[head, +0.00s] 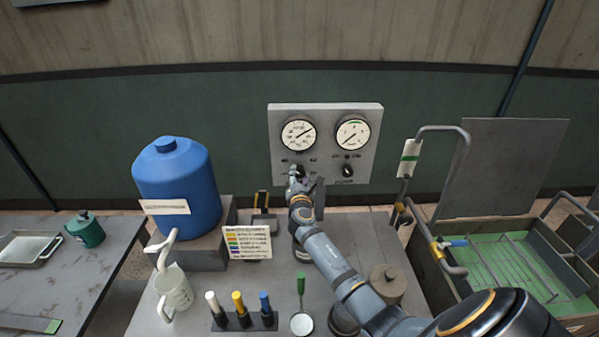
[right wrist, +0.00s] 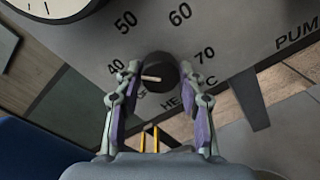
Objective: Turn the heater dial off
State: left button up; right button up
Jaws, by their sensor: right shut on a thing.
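The heater dial (right wrist: 160,70) is a dark round knob on the grey panel, with numbers from 40 to 70 around it. Its white pointer line points left in the picture, just below the 40 mark. My right gripper (head: 299,177) is at the left knob of the panel. In the right wrist view its two fingers stand on either side of the dial, shut on it. The gripper hides part of the dial in the head view, and the fingers cover some lettering. My left gripper is not in view.
The grey panel (head: 325,123) carries two gauges and a pump knob (head: 347,170) right of the heater dial. A green-floored crate (head: 520,262) is at right.

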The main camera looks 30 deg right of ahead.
jog(key=n+p, duration=0.1)
jog(key=n, duration=0.2)
jog(key=shift+n+p, duration=0.35)
jog(key=shift+n, duration=0.05)
jog(key=n+p, duration=0.1)
jog(key=n, duration=0.6)
jog(key=shift+f+p, duration=0.1)
jog(key=shift+p, duration=0.25)
jog(key=shift+s+n, duration=0.1)
jog(key=shift+n, duration=2.1)
jog(key=o, duration=1.2)
jog(key=v, duration=1.1)
jog(key=shift+s+a+f, duration=0.15)
jog(key=shift+s+a, duration=0.15)
jog(key=shift+a, duration=0.05)
